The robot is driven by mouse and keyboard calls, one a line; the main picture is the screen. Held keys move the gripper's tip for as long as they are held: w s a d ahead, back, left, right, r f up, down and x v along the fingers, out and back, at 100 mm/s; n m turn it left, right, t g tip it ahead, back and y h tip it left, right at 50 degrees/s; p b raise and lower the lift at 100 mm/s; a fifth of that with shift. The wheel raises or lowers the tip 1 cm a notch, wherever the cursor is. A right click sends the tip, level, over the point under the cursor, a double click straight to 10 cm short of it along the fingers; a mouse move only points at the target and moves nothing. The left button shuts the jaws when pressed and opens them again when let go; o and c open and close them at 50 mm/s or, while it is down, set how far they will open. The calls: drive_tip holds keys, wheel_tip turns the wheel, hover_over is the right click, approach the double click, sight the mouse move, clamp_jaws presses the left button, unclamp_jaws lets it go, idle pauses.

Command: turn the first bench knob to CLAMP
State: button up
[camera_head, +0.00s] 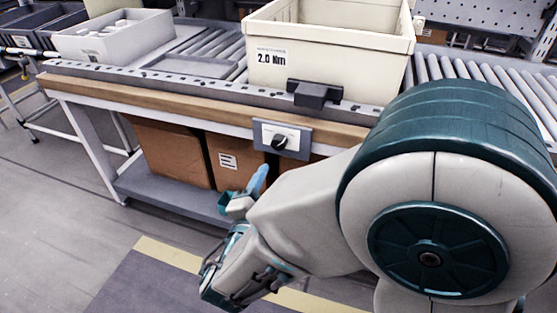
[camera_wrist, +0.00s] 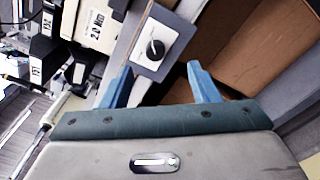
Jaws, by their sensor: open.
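The bench knob (camera_head: 280,142) is black and round, on a white plate in a grey panel on the front edge of the bench. In the wrist view the knob (camera_wrist: 155,49) carries a light pointer line; the plate's lettering is too small to read. My gripper (camera_wrist: 158,78) is open and empty, its two blue fingers pointing toward the panel with the knob between and beyond them, apart from it. In the head view my gripper (camera_head: 262,185) is below and left of the knob, partly hidden by my arm.
A cream bin (camera_head: 330,62) marked 2.0 Nm stands on the bench above the panel, behind a black block (camera_head: 313,93). A smaller white bin (camera_head: 113,40) is at the left. Cardboard boxes (camera_head: 172,155) sit on the lower shelf. Floor before the bench is clear.

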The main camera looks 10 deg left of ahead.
sight(279, 146)
drive_tip(key=shift+n+y, duration=0.4)
drive_tip(key=shift+y, duration=0.3)
drive_tip(key=w, duration=0.4)
drive_tip(key=w+a+b, duration=0.1)
drive_tip(key=w, duration=0.3)
drive_tip(key=w+a+b, duration=0.1)
drive_tip(key=w, duration=0.4)
drive_tip(key=shift+w+f, duration=0.1)
drive_tip(key=shift+f, duration=0.3)
drive_tip(key=shift+c, duration=0.3)
drive_tip(key=c, duration=0.9)
drive_tip(key=shift+d, duration=0.2)
drive_tip(key=shift+a, duration=0.1)
